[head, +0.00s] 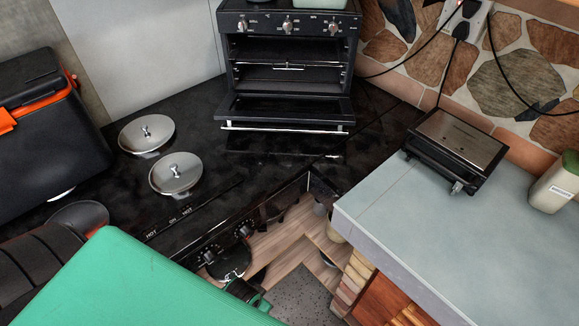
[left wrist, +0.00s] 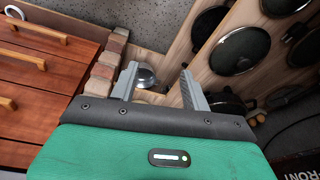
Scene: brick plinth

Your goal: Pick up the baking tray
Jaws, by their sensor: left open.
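I cannot clearly make out a baking tray. The black countertop oven (head: 285,100) stands at the back with its door (head: 283,112) folded down. A wire rack (head: 288,66) crosses its dark inside, and I cannot tell if a tray lies there. My left gripper (left wrist: 158,76) is open and empty in the left wrist view, pointing down at the floor area beside the brick plinth. In the head view only my green left arm shows at the lower left, well in front of the oven. My right gripper is not in view.
Two round metal lids (head: 146,132) (head: 176,173) sit on the black worktop. A sandwich press (head: 450,150) and a canister (head: 557,182) stand on the grey counter (head: 440,225). A black and orange case (head: 50,120) is at left. Dark pans (left wrist: 239,50) and wooden drawers (left wrist: 40,70) show below.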

